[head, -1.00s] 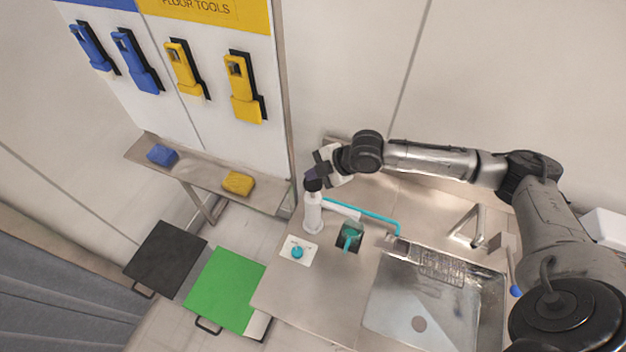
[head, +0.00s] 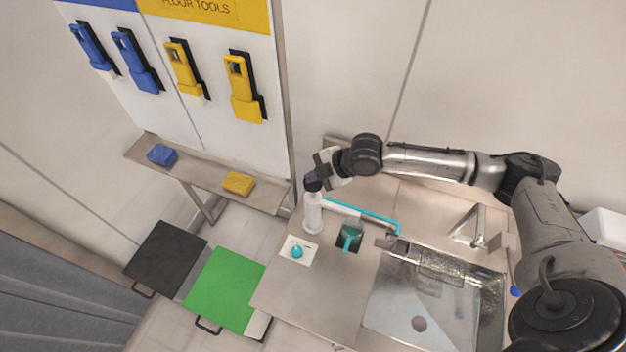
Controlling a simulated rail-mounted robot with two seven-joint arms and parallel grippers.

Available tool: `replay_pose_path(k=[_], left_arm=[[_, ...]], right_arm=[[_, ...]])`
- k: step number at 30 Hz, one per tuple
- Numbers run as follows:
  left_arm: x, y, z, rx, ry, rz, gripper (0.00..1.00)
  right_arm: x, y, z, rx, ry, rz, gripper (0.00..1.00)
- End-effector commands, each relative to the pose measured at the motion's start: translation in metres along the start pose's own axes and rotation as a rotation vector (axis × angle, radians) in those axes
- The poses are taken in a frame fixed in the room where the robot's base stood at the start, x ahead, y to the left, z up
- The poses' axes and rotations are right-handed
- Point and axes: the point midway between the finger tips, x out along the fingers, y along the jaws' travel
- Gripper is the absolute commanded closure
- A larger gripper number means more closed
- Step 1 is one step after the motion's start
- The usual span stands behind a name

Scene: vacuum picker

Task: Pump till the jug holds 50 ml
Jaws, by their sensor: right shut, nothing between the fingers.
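A white pump bottle (head: 313,215) with a dark head stands upright on the steel counter. My right gripper (head: 316,178) is shut and empty at the top of the pump head; whether it touches cannot be told. A small teal-tinted jug (head: 351,237) stands to the right of the bottle on a dark patch. Its fill level is too small to read. My left gripper is out of view.
A white card (head: 298,250) with a teal knob lies in front of the bottle. A steel sink (head: 395,320) with a faucet (head: 466,228) is at right. Blue (head: 162,155) and yellow (head: 238,183) blocks lie on the shelf.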

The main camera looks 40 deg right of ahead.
Motion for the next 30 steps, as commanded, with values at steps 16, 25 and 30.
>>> replay_pose_path(k=[16,25,30], left_arm=[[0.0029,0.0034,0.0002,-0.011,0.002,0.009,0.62],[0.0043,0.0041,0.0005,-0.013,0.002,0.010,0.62],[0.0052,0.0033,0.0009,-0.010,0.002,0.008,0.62]], right_arm=[[0.0050,-0.0038,0.0037,0.000,-0.001,-0.001,1.00],[0.0075,-0.0058,0.0057,0.000,-0.001,-0.001,1.00],[0.0089,-0.0069,0.0067,0.000,-0.001,-0.002,1.00]])
